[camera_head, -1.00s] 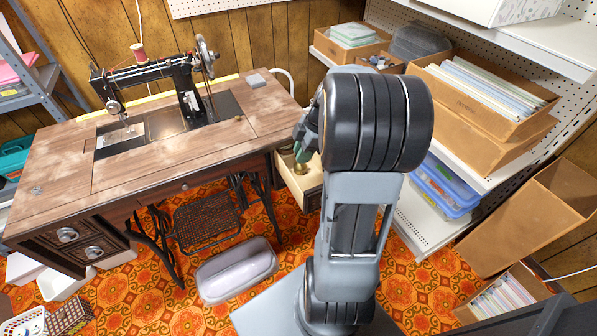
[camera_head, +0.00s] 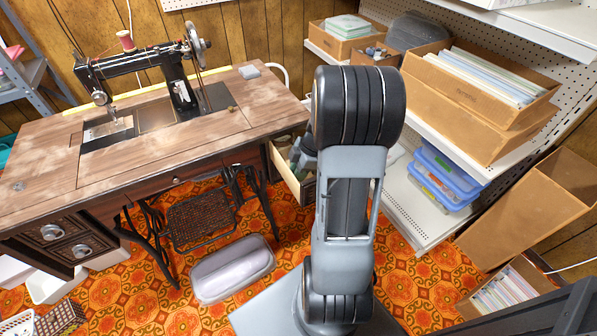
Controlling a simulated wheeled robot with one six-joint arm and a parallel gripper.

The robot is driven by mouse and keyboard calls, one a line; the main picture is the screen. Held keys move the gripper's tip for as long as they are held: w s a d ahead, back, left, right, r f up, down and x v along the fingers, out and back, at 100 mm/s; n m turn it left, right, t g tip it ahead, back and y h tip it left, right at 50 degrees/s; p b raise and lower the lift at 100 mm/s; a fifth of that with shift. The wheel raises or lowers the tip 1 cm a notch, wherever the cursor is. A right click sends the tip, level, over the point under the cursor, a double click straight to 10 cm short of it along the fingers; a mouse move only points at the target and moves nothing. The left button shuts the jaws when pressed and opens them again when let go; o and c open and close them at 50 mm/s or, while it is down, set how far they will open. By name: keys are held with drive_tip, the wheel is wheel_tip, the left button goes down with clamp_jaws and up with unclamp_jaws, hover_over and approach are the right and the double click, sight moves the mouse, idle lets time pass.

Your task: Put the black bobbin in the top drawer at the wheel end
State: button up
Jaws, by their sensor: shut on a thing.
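The top drawer at the wheel end (camera_head: 287,181) is pulled open at the right side of the sewing table, below the handwheel (camera_head: 196,43). My gripper (camera_head: 298,160) is low at this drawer, with its fingers reaching into the opening. My arm covers part of the gripper and the right side of the drawer. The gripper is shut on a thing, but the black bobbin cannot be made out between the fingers. Whether the fingers touch the drawer's floor or contents cannot be told.
A treadle (camera_head: 200,222) and a pale oblong case (camera_head: 232,270) are below. Shelves with cardboard boxes (camera_head: 470,105) stand at right.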

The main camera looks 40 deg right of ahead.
drive_tip(key=shift+f+b, duration=0.35)
drive_tip(key=shift+b, duration=0.1)
drive_tip(key=shift+s+a+f+b, duration=0.1)
drive_tip(key=shift+s+f+b, duration=0.1)
drive_tip(key=shift+f+b, duration=0.2)
drive_tip(key=o, duration=0.6)
drive_tip(key=shift+r, duration=0.1)
drive_tip(key=shift+r+p, duration=0.65)
drive_tip(key=shift+p, duration=0.3)
drive_tip(key=p+v, duration=0.3)
drive_tip(key=v, duration=0.8)
drive_tip(key=s+a+r+m+h, duration=0.2)
drive_tip(key=a+m, duration=0.4)
drive_tip(key=a, duration=0.3)
drive_tip(key=s+a+r+m+t+h, duration=0.1)
drive_tip(key=s+a+r+m+h, duration=0.1)
drive_tip(key=s+a+m, duration=0.2)
drive_tip(key=shift+s+a+r+m, duration=0.15)
drive_tip(key=shift+a+r+m, duration=0.15)
drive_tip(key=shift+a+m, duration=2.1)
